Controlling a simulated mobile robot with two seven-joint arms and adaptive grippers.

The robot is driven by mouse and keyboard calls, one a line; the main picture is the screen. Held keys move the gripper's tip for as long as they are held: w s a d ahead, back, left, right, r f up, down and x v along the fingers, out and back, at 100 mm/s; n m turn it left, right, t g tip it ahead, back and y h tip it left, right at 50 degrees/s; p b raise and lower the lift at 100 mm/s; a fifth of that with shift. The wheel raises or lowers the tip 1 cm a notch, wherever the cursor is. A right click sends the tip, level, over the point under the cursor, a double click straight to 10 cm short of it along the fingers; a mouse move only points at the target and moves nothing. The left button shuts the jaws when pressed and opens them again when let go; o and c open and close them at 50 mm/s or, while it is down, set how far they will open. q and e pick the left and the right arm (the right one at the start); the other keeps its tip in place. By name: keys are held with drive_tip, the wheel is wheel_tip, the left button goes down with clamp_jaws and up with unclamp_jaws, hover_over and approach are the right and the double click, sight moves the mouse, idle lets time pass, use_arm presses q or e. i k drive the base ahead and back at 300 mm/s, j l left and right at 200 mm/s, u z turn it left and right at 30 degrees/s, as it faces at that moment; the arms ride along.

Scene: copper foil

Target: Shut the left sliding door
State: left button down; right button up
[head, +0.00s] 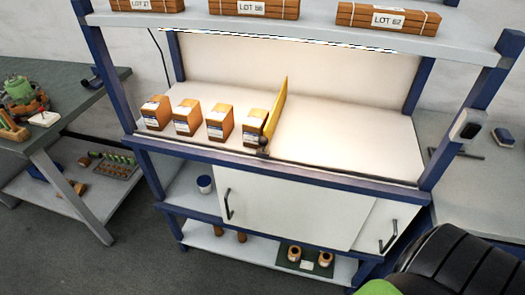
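The left sliding door (285,207) is a white panel under the workbench top, with a dark upright handle (228,204) near its left edge. It stands slid to the right, overlapping part of the white right door (371,226), which has its own dark handle (388,237). To the left of the left door the compartment is open, and a white and dark blue cup (205,184) stands in this gap. Neither of my grippers shows in the head view.
Several brown boxes (187,117) and a yellow upright piece (279,105) stand on the bench top. A dark green mat (306,262) with copper-coloured rolls lies on the lower shelf. A black ribbed shape (465,260) fills the bottom right corner. Grey floor in front is clear.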

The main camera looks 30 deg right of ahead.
sight(313, 214)
drive_tip(key=l+z, duration=0.15)
drive_tip(key=z, duration=1)
